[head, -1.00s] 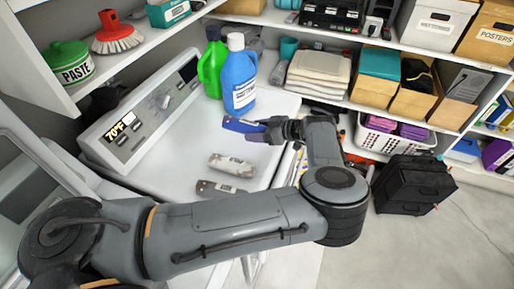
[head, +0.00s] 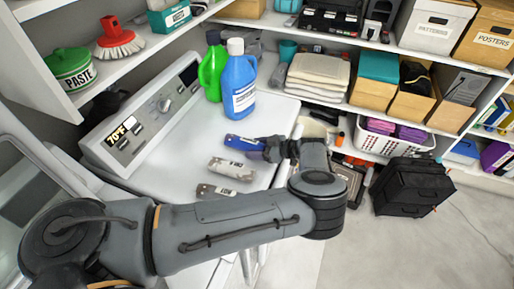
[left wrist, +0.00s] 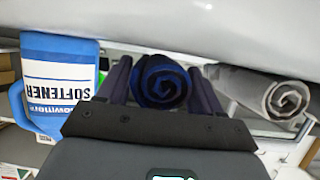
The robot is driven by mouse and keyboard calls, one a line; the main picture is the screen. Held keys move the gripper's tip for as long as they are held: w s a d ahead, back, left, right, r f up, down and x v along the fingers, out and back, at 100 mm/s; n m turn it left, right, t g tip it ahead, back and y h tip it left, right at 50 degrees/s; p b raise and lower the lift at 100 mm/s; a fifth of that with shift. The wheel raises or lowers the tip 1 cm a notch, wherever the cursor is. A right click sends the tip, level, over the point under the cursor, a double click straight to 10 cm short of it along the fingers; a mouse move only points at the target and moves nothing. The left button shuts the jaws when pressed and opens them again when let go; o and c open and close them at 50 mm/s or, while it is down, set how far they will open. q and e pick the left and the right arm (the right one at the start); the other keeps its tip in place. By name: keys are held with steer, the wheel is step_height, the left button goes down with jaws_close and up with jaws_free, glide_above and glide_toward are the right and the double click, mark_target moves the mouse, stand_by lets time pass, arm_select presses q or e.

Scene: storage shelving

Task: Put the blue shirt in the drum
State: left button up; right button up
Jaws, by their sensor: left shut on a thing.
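The blue shirt (head: 243,142) is a tight roll, seen over the white top of the washing machine (head: 178,140). My left gripper (head: 266,149) has its fingers around the near right end of the roll. In the left wrist view, which is upside down, the end of the blue roll (left wrist: 160,88) sits between the two dark fingers, close to the white top. I cannot tell whether it touches that top. Two grey rolled shirts (head: 232,168) (head: 216,191) lie nearer the viewer. The drum cannot be made out in these views. My right gripper is out of view.
A blue softener jug (head: 239,82) and a green jug (head: 213,72) stand at the back of the machine. Its control panel (head: 140,113) runs along the left. A white basket (head: 395,138) and a black drawer case (head: 412,186) stand at right. Floor at lower right is clear.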

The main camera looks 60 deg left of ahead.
arm_select(q)
steer(key=shift+f, duration=0.1)
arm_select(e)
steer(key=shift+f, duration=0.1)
arm_select(q)
steer(key=shift+f, duration=0.15)
steer(key=o, duration=1.2)
steer(key=shift+c, duration=0.2)
arm_select(e)
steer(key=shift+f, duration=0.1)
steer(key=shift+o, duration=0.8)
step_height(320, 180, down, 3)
steer(key=b, duration=0.3)
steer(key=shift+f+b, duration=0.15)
steer(key=shift+b, duration=0.2)
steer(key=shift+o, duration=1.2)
arm_select(q)
steer(key=v, duration=1.1)
steer(key=shift+s+d, duration=0.2)
steer(key=shift+s, duration=0.15)
